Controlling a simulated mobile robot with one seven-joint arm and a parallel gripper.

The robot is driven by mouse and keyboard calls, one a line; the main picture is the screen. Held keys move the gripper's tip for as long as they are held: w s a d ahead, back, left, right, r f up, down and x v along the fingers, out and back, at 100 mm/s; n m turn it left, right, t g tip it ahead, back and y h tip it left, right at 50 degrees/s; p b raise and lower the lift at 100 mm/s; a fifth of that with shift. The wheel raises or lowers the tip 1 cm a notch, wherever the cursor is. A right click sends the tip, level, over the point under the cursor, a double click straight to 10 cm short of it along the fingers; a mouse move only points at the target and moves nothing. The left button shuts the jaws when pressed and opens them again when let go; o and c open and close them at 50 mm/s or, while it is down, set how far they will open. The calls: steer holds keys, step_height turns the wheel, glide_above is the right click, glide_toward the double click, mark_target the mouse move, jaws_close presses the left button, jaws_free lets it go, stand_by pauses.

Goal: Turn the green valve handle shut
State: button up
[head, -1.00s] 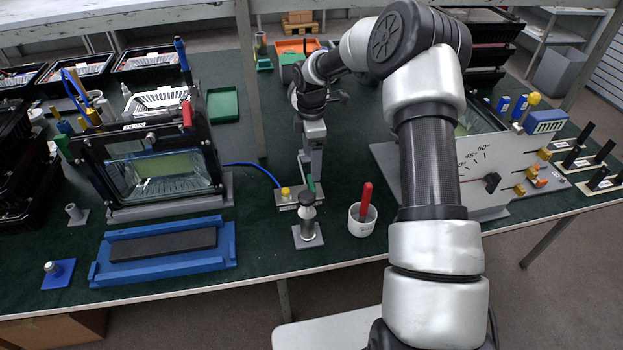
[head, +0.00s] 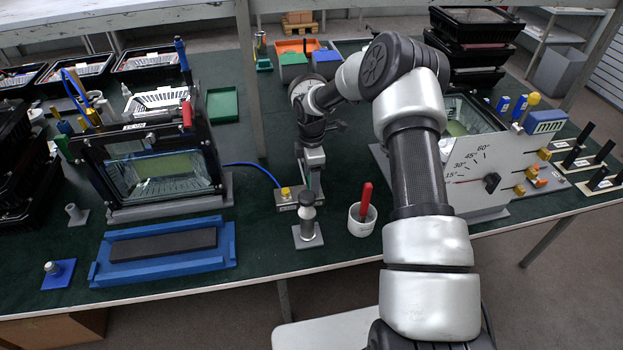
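The grey valve block (head: 284,206) stands on the green bench top near the middle, with a yellow cap (head: 285,192) and a blue hose (head: 252,166) running into it from the left. The green valve handle is not visible now; my gripper and the post in front cover the right side of the block. My gripper (head: 313,184) points down at that right side, just behind the post. Its fingertips are small and partly hidden, so I cannot tell whether they are open, shut or touching the handle.
A blue tray (head: 165,262) lies at left front. A panel with an angle scale (head: 505,160) stands at right.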

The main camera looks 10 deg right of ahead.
steer(key=c, duration=0.4)
steer(key=shift+o, duration=0.2)
steer(key=m+b, duration=0.2)
steer(key=m, duration=0.2)
steer(key=shift+f, duration=0.1)
steer(key=m+b, duration=0.2)
steer(key=m, duration=0.2)
steer(key=shift+m, duration=0.3)
steer(key=m+b, duration=0.1)
steer(key=m, duration=0.3)
steer(key=shift+b, duration=0.3)
steer(key=m, duration=0.5)
steer(key=shift+b, duration=0.4)
steer(key=shift+m, duration=0.3)
steer(key=o, duration=1.1)
steer(key=shift+c, duration=0.2)
